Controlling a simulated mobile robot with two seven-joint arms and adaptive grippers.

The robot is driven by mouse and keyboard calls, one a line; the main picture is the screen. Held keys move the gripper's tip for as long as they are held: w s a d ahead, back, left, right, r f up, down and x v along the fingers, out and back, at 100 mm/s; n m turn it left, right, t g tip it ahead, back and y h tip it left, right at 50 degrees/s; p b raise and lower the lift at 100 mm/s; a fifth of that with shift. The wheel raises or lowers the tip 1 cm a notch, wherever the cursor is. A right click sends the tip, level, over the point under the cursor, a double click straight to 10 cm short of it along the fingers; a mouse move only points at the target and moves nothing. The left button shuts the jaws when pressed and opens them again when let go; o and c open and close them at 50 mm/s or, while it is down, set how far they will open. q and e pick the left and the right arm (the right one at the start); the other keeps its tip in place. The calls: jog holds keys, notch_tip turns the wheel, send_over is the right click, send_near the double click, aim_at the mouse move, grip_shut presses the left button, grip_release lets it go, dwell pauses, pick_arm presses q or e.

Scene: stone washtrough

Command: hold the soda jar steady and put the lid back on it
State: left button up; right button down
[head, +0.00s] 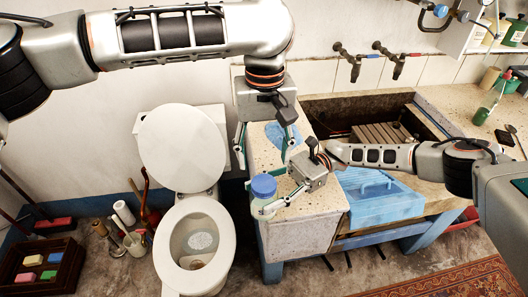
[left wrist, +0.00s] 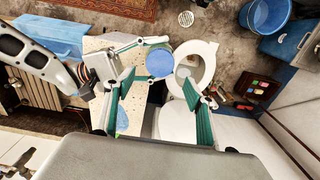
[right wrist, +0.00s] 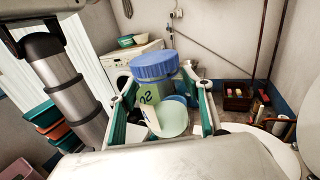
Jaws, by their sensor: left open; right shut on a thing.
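My right gripper (head: 278,203) is shut on the jar's body from the right. In the right wrist view the ridged blue lid (right wrist: 155,65) sits above the labelled jar (right wrist: 158,97), between my fingers. The left wrist view shows the round lid (left wrist: 160,60) from above, hiding most of the jar. My left gripper (head: 264,148) is open and empty, pointing down behind the jar, apart from the lid. Whether the lid is fully seated I cannot tell.
A toilet (head: 195,240) stands left of the counter. A light blue oval item (head: 281,134) lies on the counter near my left fingers. Two taps (head: 347,60) are on the back wall.

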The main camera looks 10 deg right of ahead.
aim_at(263, 183)
pick_arm(q)
jog(key=shift+f, duration=3.9)
